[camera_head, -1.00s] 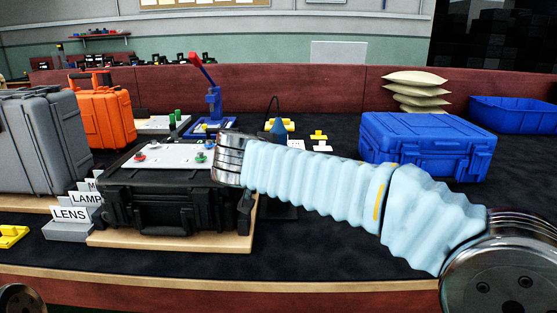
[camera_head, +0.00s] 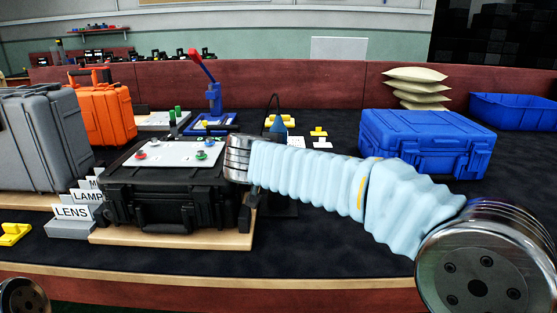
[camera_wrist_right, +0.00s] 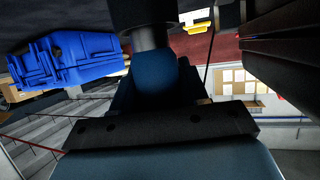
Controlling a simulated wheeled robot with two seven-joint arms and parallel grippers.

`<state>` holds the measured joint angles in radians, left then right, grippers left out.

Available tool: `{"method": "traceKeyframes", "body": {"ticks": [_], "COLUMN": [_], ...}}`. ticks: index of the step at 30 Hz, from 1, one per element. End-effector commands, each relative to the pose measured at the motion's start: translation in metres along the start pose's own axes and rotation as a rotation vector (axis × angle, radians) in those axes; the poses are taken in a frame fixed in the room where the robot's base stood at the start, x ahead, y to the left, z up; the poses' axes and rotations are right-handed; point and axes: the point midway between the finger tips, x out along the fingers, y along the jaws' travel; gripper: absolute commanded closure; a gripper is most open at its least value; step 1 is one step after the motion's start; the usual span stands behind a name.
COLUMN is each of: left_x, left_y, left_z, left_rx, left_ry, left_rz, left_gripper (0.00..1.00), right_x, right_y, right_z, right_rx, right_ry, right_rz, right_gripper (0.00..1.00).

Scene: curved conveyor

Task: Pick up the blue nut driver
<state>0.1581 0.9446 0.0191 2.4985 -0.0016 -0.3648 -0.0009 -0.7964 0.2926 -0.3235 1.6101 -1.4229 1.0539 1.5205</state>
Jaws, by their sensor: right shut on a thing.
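In the right wrist view, a blue body with a dark shaft, which looks like the blue nut driver (camera_wrist_right: 153,72), fills the middle close to the camera. My right gripper (camera_wrist_right: 160,128) shows as dark parts around it and is shut on it; the fingertips are hard to make out. In the head view my right arm reaches in from the right to just beside the black case (camera_head: 165,208), and its gripper is largely hidden. My left gripper is out of view.
A blue case (camera_head: 415,140) and blue bin (camera_head: 510,112) stand right, with stacked bags (camera_head: 416,85) behind. An orange case (camera_head: 105,113) and grey case (camera_head: 40,140) stand left. A blue press (camera_head: 213,100) stands behind the black case. The dark mat is clear at front right.

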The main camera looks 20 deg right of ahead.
Motion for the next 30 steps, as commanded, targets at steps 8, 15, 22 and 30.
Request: {"method": "traceKeyframes", "body": {"ticks": [8,15,22,30], "left_x": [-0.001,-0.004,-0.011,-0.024], "left_y": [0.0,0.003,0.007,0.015], "left_z": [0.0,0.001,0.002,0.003], "left_rx": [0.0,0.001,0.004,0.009], "left_ry": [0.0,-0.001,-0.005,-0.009], "left_rz": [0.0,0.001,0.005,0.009], "left_gripper": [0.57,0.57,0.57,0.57], "right_x": [-0.002,-0.013,-0.031,-0.057], "right_y": [0.0,0.0,0.0,0.0], "right_z": [-0.004,-0.031,-0.076,-0.139], "right_rx": [0.002,0.004,0.004,0.004], "right_ry": [0.002,0.003,0.004,0.003], "right_rz": [-0.001,0.0,-0.001,0.0], "right_gripper": [1.0,1.0,1.0,1.0]}}
